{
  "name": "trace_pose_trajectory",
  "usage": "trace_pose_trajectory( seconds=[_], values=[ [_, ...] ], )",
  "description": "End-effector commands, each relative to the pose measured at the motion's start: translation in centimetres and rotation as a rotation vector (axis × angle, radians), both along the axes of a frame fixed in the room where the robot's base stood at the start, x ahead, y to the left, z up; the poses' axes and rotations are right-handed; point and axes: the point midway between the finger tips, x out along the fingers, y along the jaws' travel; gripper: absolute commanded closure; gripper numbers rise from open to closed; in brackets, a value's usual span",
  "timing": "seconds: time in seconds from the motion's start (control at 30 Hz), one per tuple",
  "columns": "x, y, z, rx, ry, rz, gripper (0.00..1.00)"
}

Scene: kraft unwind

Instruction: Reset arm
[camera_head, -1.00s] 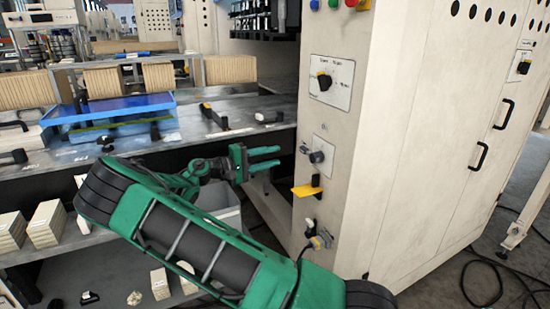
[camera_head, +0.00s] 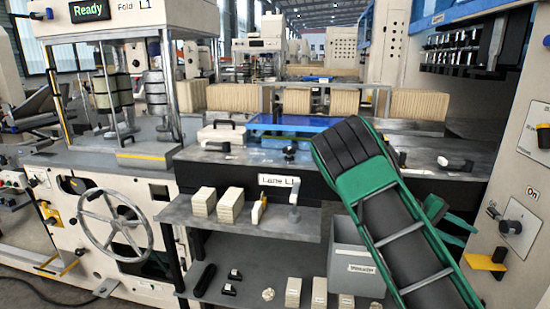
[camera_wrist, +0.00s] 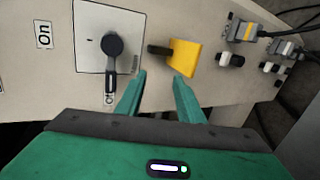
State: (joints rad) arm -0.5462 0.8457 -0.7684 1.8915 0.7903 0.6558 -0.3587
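My green arm reaches across the right of the head view, and its dark upper section hides part of the bench. My gripper (camera_head: 455,230) is partly hidden behind the arm there, close to the cream cabinet. In the wrist view my gripper (camera_wrist: 160,85) shows two green fingers spread apart with nothing between them. They point at the cabinet face, below the gap between a black rotary switch (camera_wrist: 112,45) and a yellow bracket (camera_wrist: 184,58). I cannot tell whether a fingertip touches the cabinet.
The cream cabinet (camera_head: 518,150) stands close on the right. A shelf (camera_head: 285,222) holds pale blocks, with a grey bin (camera_head: 355,252) below it. A machine with a handwheel (camera_head: 115,225) and a Ready display (camera_head: 88,10) stands left. Connectors and cables (camera_wrist: 250,32) sit beside the bracket.

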Motion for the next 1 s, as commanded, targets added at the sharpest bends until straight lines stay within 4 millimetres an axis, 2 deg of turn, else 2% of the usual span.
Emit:
trace_pose_trajectory(
  seconds=[0.27, 0.5, 0.77, 1.0],
  values=[
    [-3.1, 1.9, -2.6, 0.288, -0.079, -0.005, 0.66],
    [-5.3, 6.1, -3.1, 0.537, -0.174, 0.028, 0.66],
    [-7.5, 12.0, -1.2, 0.769, -0.291, 0.100, 0.66],
    [-10.2, 17.8, 2.0, 0.939, -0.397, 0.199, 0.66]
  ],
)
